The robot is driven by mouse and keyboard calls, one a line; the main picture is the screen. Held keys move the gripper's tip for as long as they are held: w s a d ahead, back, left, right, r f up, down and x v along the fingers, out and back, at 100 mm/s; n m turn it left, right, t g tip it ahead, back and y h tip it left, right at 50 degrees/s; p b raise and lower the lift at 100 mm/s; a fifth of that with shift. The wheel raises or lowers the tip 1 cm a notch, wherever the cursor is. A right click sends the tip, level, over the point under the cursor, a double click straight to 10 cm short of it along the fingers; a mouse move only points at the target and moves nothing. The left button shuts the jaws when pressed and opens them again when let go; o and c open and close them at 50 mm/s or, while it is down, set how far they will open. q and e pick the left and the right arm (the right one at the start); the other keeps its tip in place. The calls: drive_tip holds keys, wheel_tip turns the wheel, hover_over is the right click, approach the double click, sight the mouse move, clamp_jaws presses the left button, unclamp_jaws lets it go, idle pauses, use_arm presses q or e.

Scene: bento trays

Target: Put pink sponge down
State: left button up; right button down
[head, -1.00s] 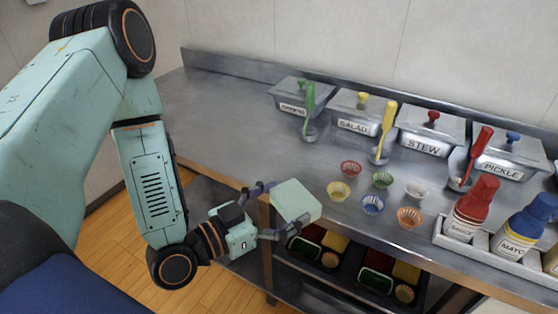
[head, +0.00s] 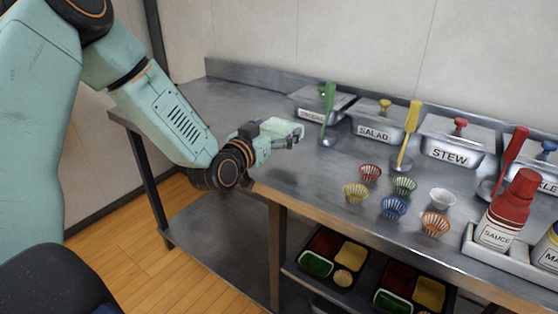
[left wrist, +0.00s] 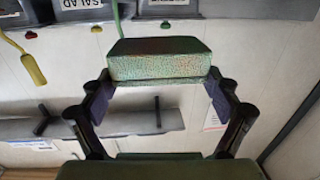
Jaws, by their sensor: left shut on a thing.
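The only sponge-like block in view is pale green, not pink. This block (head: 281,127) is between the fingers of my left gripper (head: 275,134), over the left part of the steel counter (head: 210,100). In the left wrist view the block (left wrist: 158,66) shows as a green, speckled slab, with a dark finger of the left gripper (left wrist: 160,98) at each side. The left gripper is shut on it. I cannot tell whether its underside touches the counter. My right gripper is not in view.
Labelled lidded containers, including SALAD (head: 376,132) and STEW (head: 450,155), stand along the back. A green ladle (head: 329,100) is near the block. Several small cups (head: 394,208) stand to the right. Bento trays (head: 334,255) are on the shelf below. The counter's left part is clear.

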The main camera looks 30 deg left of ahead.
sight(278, 163)
use_arm(q)
drive_tip(key=f, duration=0.2)
drive_tip(key=shift+w+d+f+b, duration=0.3)
drive_tip(key=shift+s+a+f, duration=0.25)
drive_tip(key=shift+s+f, duration=0.05)
drive_tip(key=shift+f, duration=0.2)
wheel_tip(278, 163, down, 2)
drive_tip(key=shift+f+b, duration=0.15)
drive_tip(key=shift+b, duration=0.6)
drive_tip(key=shift+w+d+f, duration=0.2)
drive_tip(key=shift+w+f, duration=0.05)
drive_tip(key=shift+s+a, duration=0.15)
drive_tip(key=shift+s, duration=0.1)
drive_tip(key=o, duration=0.3)
drive_tip(key=shift+o, duration=1)
drive_tip(key=shift+w+f, duration=0.15)
drive_tip(key=shift+w, duration=0.05)
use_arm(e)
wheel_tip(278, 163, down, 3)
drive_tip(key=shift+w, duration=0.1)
